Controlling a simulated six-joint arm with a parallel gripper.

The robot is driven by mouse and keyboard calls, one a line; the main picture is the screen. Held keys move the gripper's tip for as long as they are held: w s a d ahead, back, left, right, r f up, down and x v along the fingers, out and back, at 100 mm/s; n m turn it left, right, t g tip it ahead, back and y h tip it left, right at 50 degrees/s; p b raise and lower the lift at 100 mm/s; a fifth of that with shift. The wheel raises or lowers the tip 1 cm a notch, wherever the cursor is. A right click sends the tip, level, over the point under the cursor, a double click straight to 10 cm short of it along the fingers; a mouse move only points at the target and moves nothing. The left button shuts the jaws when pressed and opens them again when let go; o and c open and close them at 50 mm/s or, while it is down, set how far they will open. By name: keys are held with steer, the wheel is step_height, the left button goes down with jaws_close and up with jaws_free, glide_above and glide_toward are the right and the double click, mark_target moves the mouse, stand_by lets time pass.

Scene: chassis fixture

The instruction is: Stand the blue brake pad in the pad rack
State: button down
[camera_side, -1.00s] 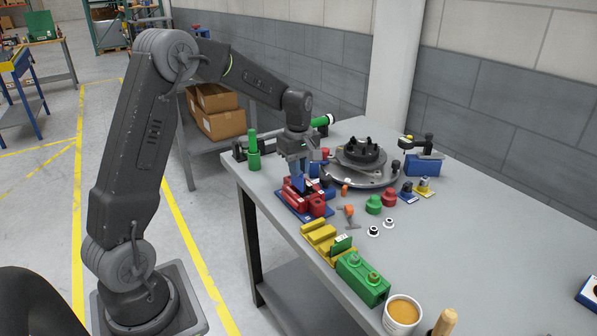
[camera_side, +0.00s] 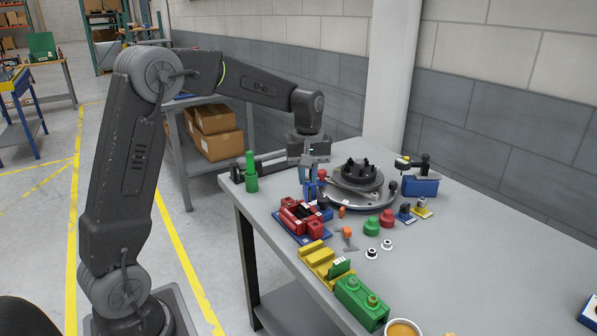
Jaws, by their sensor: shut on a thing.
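My gripper (camera_side: 309,172) points down above the back part of the bench. It is shut on a blue piece, which looks like the blue brake pad (camera_side: 311,190), hanging below the fingers. The pad is just behind and to the right of a red caliper-like block (camera_side: 300,215) on a blue base, and appears raised above it. The yellow slotted block, which looks like the pad rack (camera_side: 313,250), lies nearer the bench's front edge. A green piece with white marks (camera_side: 341,267) stands at the rack's right end; the slots to its left look empty.
A green block (camera_side: 360,300) and a cup (camera_side: 402,328) stand to the right of the rack. A green cylinder (camera_side: 251,172) stands at left.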

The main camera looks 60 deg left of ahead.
steer(key=s+d+m, duration=0.2)
steer(key=d+m, duration=0.9)
steer(key=m, duration=0.2)
steer(key=shift+s+d+f, duration=0.1)
steer(key=shift+d+f, duration=0.05)
steer(key=shift+f, duration=4.5)
steer(key=shift+f, duration=0.1)
steer(key=shift+f, duration=1.15)
steer(key=c, duration=1.5)
jaws_free()
steer(key=shift+r, duration=0.15)
